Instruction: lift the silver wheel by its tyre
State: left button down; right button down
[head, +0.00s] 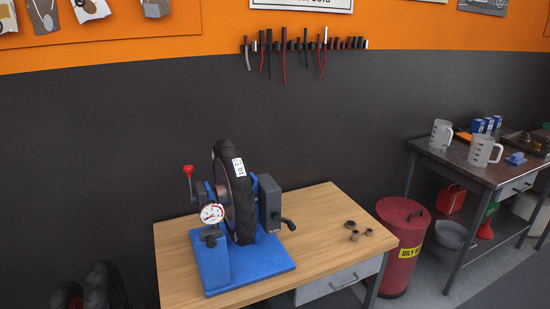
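A wheel with a black tyre (243,205) stands upright in a blue truing stand (262,264) on the wooden workbench. Neither of my grippers shows in the head view.
A metal side table (455,165) with jugs is at the right. Dark tyres (103,287) show at lower left. A tool rack (300,45) hangs behind.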

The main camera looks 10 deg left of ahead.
aim_at(233, 187)
jog(key=i+l+u, duration=0.1)
jog(key=i+l, duration=0.2)
jog(key=i+l+u, duration=0.15)
jog(key=l, duration=0.25)
jog(key=i+l+u, duration=0.1)
jog(key=i+l, duration=0.25)
jog(key=i+l+u, duration=0.1)
jog(key=l, duration=0.35)
jog(key=i, duration=0.1)
